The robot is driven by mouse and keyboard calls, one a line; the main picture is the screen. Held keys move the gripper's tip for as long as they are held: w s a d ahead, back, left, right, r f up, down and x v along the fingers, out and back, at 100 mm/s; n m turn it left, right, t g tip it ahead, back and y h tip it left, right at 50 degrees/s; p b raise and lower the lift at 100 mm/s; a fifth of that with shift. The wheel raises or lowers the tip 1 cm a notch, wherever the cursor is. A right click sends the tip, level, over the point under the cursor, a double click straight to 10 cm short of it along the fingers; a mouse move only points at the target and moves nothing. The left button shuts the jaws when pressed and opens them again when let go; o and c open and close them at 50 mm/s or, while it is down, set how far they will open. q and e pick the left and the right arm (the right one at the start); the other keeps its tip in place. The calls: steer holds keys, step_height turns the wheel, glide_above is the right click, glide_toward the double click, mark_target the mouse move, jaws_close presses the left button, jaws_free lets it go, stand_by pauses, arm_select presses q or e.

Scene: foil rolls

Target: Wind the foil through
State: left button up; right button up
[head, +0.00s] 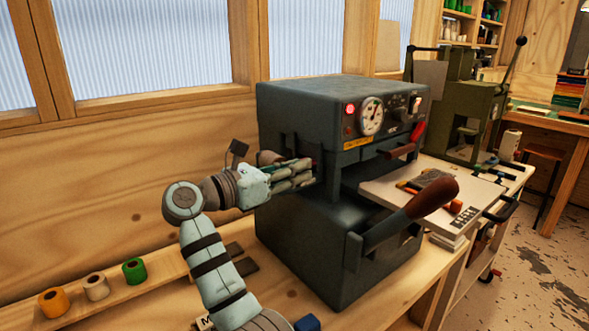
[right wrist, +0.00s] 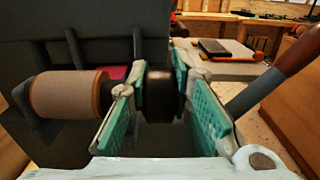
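The dark grey foil machine (head: 330,130) stands on the bench, with a red light and a round gauge on its front. My right gripper (head: 305,174) reaches its left side. In the right wrist view, a dark round knob (right wrist: 163,95) fills the gap between the teal-padded fingers of my right gripper (right wrist: 163,80), which look shut on it. A pinkish-beige foil roll (right wrist: 66,94) with an orange-brown edge sits left of the fingers. A small magenta piece (right wrist: 116,72) shows behind the left finger. My left gripper is not in view.
Orange (head: 52,301), beige (head: 96,286) and green (head: 134,271) spools stand on a wooden strip at the left. A long lever with a brown grip (head: 432,197) juts out at the machine's front. A pale plate (head: 385,190) sticks out at the right. A green press (head: 462,100) stands behind.

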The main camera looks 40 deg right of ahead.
steer(key=y+p, duration=0.1)
steer(key=r+y+p, duration=0.1)
steer(key=y+p, duration=0.1)
steer(key=shift+d, duration=0.2)
jaws_close()
steer(key=shift+d+f+y+p, duration=0.1)
steer(key=shift+f+y+p, duration=0.1)
steer(key=shift+y+p, duration=0.5)
steer(key=shift+f+y, duration=0.25)
steer(key=shift+y, duration=0.15)
steer(key=o, duration=0.9)
jaws_free()
steer(key=shift+f+b, duration=0.1)
steer(key=shift+b, duration=0.2)
steer(key=v, duration=0.7)
steer(key=shift+a, duration=0.3)
